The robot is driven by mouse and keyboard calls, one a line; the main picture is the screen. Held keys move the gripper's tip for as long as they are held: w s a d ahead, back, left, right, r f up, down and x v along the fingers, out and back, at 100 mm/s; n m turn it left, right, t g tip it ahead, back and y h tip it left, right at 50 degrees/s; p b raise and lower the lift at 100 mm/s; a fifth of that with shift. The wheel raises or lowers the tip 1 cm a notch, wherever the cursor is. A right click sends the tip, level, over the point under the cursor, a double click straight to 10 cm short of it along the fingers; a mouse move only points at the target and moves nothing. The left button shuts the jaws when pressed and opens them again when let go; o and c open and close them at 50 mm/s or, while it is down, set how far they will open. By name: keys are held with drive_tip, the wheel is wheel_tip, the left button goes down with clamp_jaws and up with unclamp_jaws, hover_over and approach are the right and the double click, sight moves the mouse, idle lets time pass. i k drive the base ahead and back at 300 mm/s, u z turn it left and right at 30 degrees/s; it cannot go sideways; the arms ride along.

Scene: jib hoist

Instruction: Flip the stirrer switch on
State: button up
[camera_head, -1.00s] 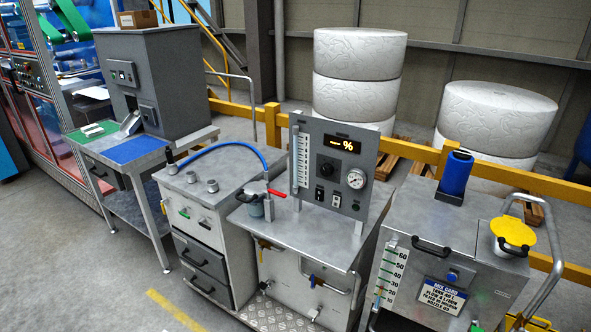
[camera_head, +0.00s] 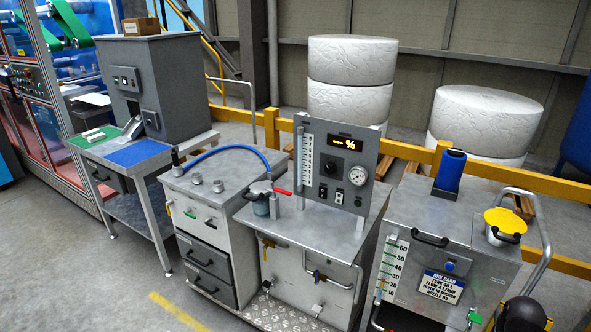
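A grey upright control panel (camera_head: 336,166) stands on the middle metal cabinet. A round gauge (camera_head: 358,176) is at the right. My gripper cannot be made out; a dark rounded shape at the bottom right may be part of my arm.
The right cabinet carries a blue cylinder (camera_head: 451,170), a yellow lid (camera_head: 505,221) and a bent rail. Grey floor lies open at front left.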

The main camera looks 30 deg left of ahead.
sight(339, 199)
drive_tip(key=u, duration=1.1)
drive_tip(key=k, duration=1)
drive_tip(key=z, duration=0.05)
drive_tip(key=i, duration=0.8)
drive_tip(key=u, duration=0.05)
